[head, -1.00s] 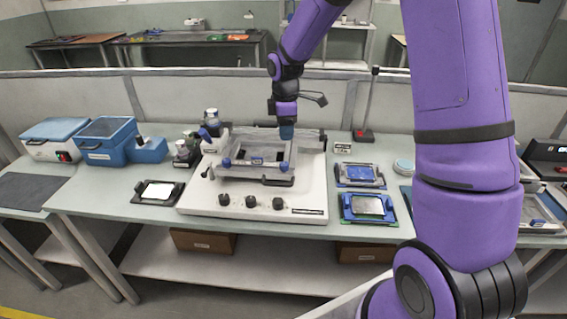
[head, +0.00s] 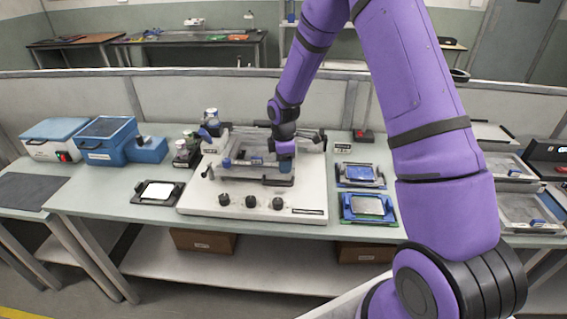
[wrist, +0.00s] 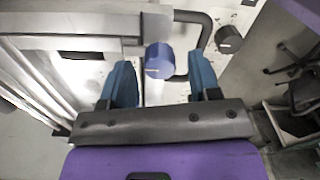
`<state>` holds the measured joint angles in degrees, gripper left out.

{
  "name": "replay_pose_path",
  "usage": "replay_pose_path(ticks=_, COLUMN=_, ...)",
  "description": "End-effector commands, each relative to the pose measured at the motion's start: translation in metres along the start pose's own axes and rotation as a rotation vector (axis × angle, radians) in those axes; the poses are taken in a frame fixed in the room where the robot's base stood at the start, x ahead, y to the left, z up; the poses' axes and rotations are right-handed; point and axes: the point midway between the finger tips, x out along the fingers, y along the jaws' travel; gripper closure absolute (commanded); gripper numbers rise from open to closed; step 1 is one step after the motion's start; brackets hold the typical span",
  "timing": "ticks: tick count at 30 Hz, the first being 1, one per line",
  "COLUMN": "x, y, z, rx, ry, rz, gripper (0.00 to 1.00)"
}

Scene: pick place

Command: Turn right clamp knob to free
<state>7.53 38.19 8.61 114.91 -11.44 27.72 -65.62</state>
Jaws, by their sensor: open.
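The right clamp knob (wrist: 160,60) is a blue cylinder at the front right corner of a grey clamp frame (wrist: 85,22) in the wrist view. My gripper (wrist: 158,66) is open, with one blue finger on each side of the knob and a visible gap to each. I cannot tell how deep the fingers reach around it. In the head view my gripper (head: 285,150) is over the right front of the frame and mostly hides the right knob. The left clamp knob (head: 226,163) is blue and sits at the frame's front left.
The frame stands on a white machine base (head: 195,205) with several black knobs and a dark handle (wrist: 205,30) in front. Blue-framed trays (head: 368,208) lie to the right. A dark tray (head: 158,191) and blue boxes (head: 105,140) are to the left.

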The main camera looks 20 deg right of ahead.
Motion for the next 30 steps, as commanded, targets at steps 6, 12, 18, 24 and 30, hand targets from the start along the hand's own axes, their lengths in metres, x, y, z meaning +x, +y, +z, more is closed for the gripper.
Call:
replay_pose_path(ticks=6, x=0.0070, y=0.0002, z=0.0001, rx=0.000, ry=0.000, rz=0.001, gripper=0.44)
replay_pose_path(ticks=12, x=0.0069, y=0.0001, z=0.0001, rx=0.000, ry=0.000, rz=0.001, gripper=0.46)
replay_pose_path(ticks=18, x=0.0068, y=0.0001, z=0.0001, rx=0.000, ry=0.000, rz=0.001, gripper=0.92)
replay_pose_path(ticks=24, x=0.0067, y=0.0001, z=0.0000, rx=0.006, ry=0.000, rz=0.001, gripper=0.93)
replay_pose_path(ticks=30, x=0.0066, y=0.0003, z=0.0000, rx=0.058, ry=-0.001, rz=0.001, gripper=0.93)
